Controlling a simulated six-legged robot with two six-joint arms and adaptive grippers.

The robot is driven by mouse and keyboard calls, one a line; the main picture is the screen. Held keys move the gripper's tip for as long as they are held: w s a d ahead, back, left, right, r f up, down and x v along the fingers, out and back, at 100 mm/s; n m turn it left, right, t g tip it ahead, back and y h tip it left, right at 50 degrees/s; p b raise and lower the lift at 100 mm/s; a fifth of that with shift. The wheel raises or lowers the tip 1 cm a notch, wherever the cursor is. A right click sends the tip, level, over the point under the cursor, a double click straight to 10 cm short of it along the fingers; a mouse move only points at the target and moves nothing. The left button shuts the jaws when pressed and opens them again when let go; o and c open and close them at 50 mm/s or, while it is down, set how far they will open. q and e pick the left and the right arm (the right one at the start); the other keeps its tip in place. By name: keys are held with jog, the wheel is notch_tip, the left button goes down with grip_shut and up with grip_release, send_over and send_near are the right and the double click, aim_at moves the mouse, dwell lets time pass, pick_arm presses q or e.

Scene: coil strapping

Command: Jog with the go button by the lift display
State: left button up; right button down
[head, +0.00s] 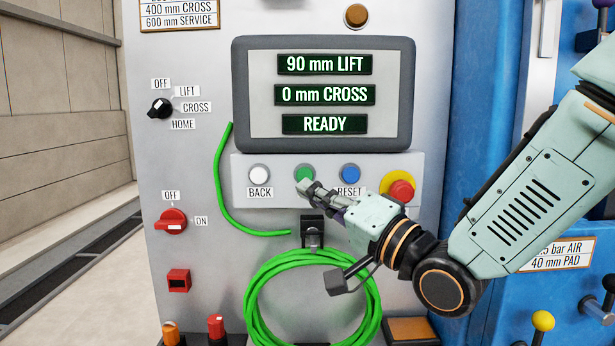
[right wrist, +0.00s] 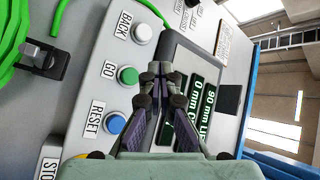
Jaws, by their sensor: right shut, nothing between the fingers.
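The lift display (head: 325,138) reads "90 mm LIFT", "0 mm CROSS" and "READY". The green go button (head: 304,173) sits below it, between the white BACK button (head: 259,174) and the blue RESET button (head: 350,174). My right gripper (head: 305,186) is shut and empty, its tips at the lower edge of the go button, hiding its label. In the right wrist view, the go button (right wrist: 127,75) with its GO label shows just left of the closed fingertips (right wrist: 160,72). I cannot tell whether they touch the panel. My left gripper is not in view.
A red stop button on yellow (head: 401,190) is close beside my right wrist. A coiled green hose (head: 262,295) hangs on a hook below. A black selector (head: 160,106) and a red switch (head: 172,221) are at left.

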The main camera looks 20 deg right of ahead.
aim_at(305, 175)
jog(key=w+d, duration=0.1)
jog(key=w, duration=0.5)
jog(key=shift+r+p, duration=0.15)
jog(key=shift+p, duration=0.2)
dwell(1.2)
